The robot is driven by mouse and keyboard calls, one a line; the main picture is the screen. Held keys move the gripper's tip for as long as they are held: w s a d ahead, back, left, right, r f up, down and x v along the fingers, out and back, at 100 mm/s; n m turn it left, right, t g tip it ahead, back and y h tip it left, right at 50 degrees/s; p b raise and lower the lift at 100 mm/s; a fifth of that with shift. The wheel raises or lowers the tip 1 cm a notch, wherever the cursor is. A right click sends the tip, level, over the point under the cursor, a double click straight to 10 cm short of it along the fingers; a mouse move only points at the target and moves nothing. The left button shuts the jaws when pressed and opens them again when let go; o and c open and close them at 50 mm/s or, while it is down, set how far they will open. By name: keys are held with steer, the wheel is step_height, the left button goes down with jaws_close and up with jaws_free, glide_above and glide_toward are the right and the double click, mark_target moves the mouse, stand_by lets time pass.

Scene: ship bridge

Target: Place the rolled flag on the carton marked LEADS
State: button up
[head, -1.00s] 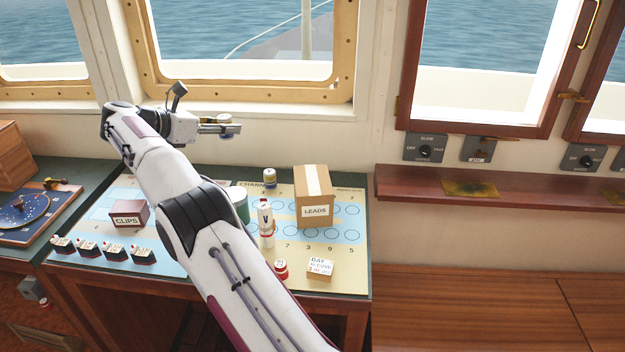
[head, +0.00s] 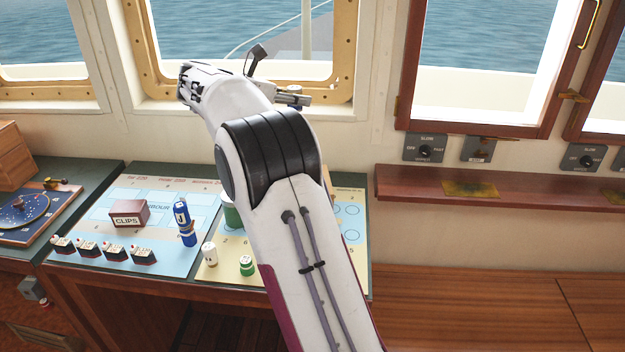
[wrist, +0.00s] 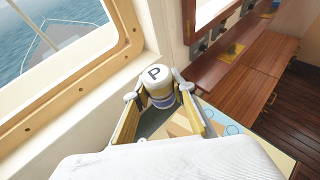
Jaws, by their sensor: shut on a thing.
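My gripper (wrist: 160,98) is shut on a rolled flag (wrist: 158,82) with a white end marked P and blue and yellow bands below. In the head view my gripper (head: 304,98) is up near the window sill, and the flag is mostly hidden there. The carton marked LEADS is almost wholly behind my arm in the head view; only a thin brown edge (head: 329,180) shows. In the wrist view a tan cardboard surface (wrist: 178,129), probably this carton's top, lies below and beyond the held flag.
The chart table (head: 100,235) holds a CLIPS box (head: 128,220), an upright blue roll marked U (head: 182,222), small white and green rolls, and several dark little blocks along the left front. The window frame (head: 146,60) and wall rise close behind my gripper.

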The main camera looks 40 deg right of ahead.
steer(key=s+d+f, duration=0.2)
steer(key=s+d, duration=0.1)
steer(key=s, duration=0.3)
step_height(320, 180, down, 6)
steer(key=a+n+t, duration=0.2)
steer(key=shift+w+a+r+t+y, duration=0.15)
steer(key=shift+t+y, duration=0.15)
steer(key=shift+f, duration=3.15)
steer(key=shift+f, duration=0.15)
steer(key=shift+f, duration=1.75)
steer(key=shift+f, duration=0.1)
